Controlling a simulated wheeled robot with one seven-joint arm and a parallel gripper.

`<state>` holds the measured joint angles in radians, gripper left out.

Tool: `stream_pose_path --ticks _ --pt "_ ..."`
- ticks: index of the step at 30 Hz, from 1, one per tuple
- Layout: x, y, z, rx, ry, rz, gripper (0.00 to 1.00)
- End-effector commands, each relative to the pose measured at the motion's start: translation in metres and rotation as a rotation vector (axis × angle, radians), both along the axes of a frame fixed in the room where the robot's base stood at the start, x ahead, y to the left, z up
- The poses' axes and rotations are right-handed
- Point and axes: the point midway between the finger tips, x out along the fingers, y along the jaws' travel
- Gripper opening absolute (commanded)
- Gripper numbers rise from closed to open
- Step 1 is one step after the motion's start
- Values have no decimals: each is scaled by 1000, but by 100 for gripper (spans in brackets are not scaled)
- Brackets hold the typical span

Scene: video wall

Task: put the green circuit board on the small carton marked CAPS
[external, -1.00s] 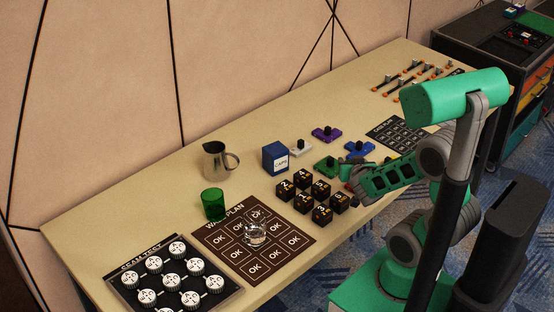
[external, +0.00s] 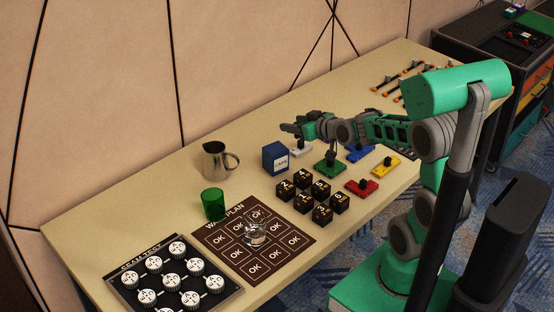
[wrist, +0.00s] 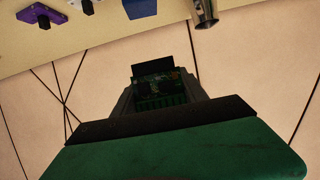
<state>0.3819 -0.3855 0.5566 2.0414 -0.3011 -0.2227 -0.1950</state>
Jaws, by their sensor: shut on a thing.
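My gripper (external: 290,129) is above the table, held out sideways near the small blue carton. In the wrist view, its grey fingers (wrist: 160,100) are shut on a dark green circuit board (wrist: 160,85) with black parts. The board is dark and cannot be made out clearly in the external view. The small carton marked CAPS (external: 275,159), blue with a white label, stands upright on the table, lower than the gripper; it shows at the top of the wrist view (wrist: 140,8). Nothing is seen on the carton.
Knobbed blocks stand near the carton: white (external: 301,150), green (external: 330,170), blue (external: 359,153), yellow (external: 386,165), red (external: 361,188) and purple (wrist: 42,18). Several black cubes (external: 312,198) are in front. A metal pitcher (external: 216,161) and green cup (external: 213,204) stand left.

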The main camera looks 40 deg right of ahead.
Motion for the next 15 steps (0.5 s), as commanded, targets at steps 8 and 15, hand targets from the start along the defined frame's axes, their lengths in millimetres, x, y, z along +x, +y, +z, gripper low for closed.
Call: stream_pose_path --ticks 8,15 --pt "17 1 -9 3 5 68 12" --pt "82 -12 -39 3 5 66 12"
